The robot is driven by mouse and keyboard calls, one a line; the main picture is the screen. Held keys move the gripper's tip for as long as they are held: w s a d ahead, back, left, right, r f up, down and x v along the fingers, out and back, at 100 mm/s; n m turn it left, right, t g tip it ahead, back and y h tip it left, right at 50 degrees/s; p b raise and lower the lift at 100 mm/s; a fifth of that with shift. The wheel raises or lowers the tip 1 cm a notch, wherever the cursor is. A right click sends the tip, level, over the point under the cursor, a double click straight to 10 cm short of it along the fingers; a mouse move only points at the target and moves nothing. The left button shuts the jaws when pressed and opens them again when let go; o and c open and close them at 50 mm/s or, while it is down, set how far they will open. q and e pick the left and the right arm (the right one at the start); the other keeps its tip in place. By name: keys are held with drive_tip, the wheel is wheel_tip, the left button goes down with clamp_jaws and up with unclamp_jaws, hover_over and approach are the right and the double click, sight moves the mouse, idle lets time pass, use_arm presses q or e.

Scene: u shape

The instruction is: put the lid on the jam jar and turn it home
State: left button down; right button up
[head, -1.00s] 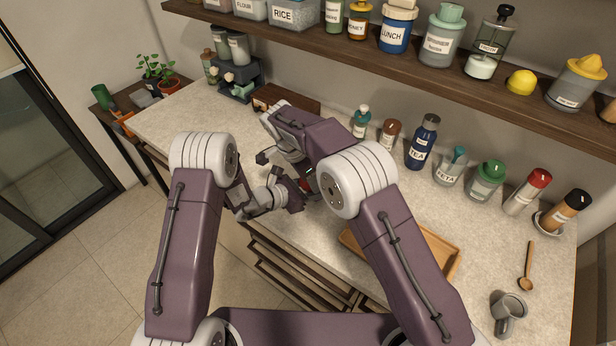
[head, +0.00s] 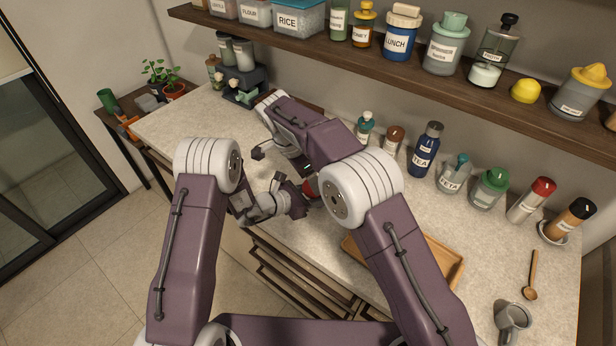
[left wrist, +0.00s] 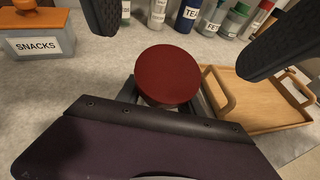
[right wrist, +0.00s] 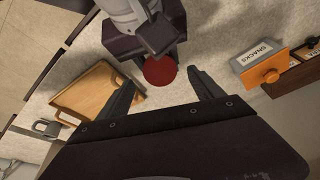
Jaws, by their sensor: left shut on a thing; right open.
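The round red lid (left wrist: 168,75) faces up in the left wrist view, and its disc also shows in the right wrist view (right wrist: 161,71). The jar beneath it is hidden, so I cannot tell how the lid sits on it. My left gripper (head: 294,198) is shut, with its grey fingers below the lid on either side, around what appears to be the jar. My right gripper (right wrist: 160,80) is open. Its dark fingers stand wide apart on either side of the lid, apart from it. In the head view a bit of red (head: 310,187) shows between the arms.
A wooden tray (left wrist: 262,112) lies beside the grippers on the counter. A SNACKS box (left wrist: 38,38) with an orange lid stands on the other side. Bottles and jars, including the TEA bottle (head: 425,150), line the wall. A spoon (head: 532,275) and mug (head: 512,318) are far right.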

drive_tip(key=o, duration=0.5)
use_arm(q)
drive_tip(key=c, duration=0.7)
unclamp_jaws()
use_arm(e)
drive_tip(key=v, duration=0.7)
drive_tip(key=shift+s+r, duration=0.1)
drive_tip(key=shift+r, duration=0.15)
use_arm(q)
drive_tip(key=b+v, duration=0.1)
drive_tip(key=v, duration=0.8)
drive_tip(key=shift+r+b, duration=0.1)
drive_tip(key=shift+b, duration=0.3)
use_arm(e)
drive_tip(key=shift+f, duration=0.95)
